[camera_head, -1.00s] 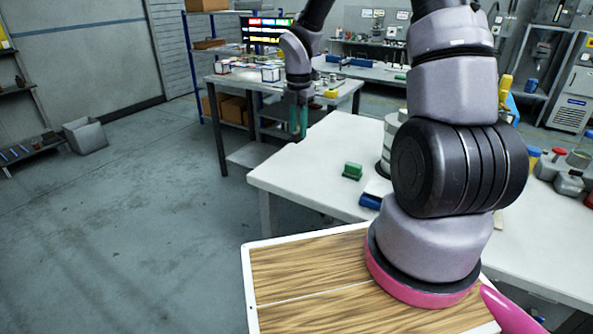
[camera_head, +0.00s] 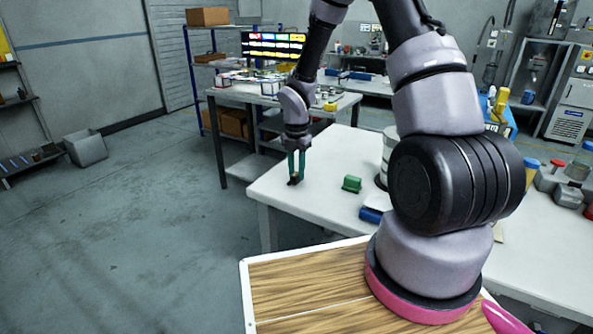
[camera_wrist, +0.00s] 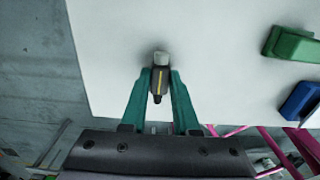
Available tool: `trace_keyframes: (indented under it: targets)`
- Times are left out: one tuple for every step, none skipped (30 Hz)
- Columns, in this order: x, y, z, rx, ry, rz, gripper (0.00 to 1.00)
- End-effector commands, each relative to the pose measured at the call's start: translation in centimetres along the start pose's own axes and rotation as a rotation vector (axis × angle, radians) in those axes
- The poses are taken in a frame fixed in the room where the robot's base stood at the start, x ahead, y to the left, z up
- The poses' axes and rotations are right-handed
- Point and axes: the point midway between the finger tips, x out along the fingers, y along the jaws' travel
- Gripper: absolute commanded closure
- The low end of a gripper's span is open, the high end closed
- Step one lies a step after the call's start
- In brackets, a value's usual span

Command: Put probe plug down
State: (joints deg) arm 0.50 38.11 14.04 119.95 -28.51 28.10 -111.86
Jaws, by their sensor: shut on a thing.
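My gripper (camera_head: 297,168) has green fingers pointing down over the left corner of the white table (camera_head: 290,205). In the wrist view my gripper (camera_wrist: 160,78) is shut on the probe plug (camera_wrist: 157,84), a small dark piece with a yellow stripe and a pale grey end. The plug also shows as a small dark shape (camera_head: 294,181) at the fingertips in the head view. I cannot tell whether the plug touches the tabletop. The tabletop fills most of the wrist view behind it.
A green block (camera_head: 351,184) and a blue block (camera_head: 370,215) lie right of my gripper. They also show at right in the wrist view as a green block (camera_wrist: 292,45) and a blue block (camera_wrist: 300,101). The tabletop around the plug is clear. The table's left edge is close.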

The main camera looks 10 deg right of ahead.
Motion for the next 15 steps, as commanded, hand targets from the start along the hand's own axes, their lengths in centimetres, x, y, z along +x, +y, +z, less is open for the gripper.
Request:
trace_keyframes:
  targets:
    - [-0.02, 0.01, 0.01, 0.0, 0.0, 0.0, 1.0]
    - [-0.02, 0.01, 0.01, 0.0, 0.0, 0.0, 1.0]
    - [0.01, 0.0, 0.0, 0.0, 0.0, 0.0, 1.0]
    - [0.07, 0.0, 0.0, 0.0, 0.0, 0.0, 1.0]
    - [0.16, 0.0, 0.0, 0.0, 0.0, 0.0, 1.0]
    - [0.28, 0.0, 0.0, 0.0, 0.0, -0.001, 1.0]
    - [0.27, 0.0, 0.01, 0.001, 0.0, 0.0, 0.64]
    - [0.24, 0.0, 0.01, 0.001, 0.0, 0.0, 0.52]
    - [0.24, 0.0, 0.02, 0.001, 0.0, 0.0, 0.41]
    - [0.24, 0.0, 0.02, 0.001, 0.0, 0.0, 0.41]
    - [0.24, 0.0, 0.01, 0.001, 0.0, 0.0, 0.41]
    - [0.24, 0.0, 0.01, 0.001, 0.0, 0.0, 0.41]
    - [0.24, 0.0, 0.01, 0.001, 0.0, 0.0, 0.41]
    - [0.24, 0.0, 0.01, 0.0, 0.0, 0.0, 0.41]
    - [0.24, 0.0, 0.01, 0.0, 0.0, 0.0, 0.41]
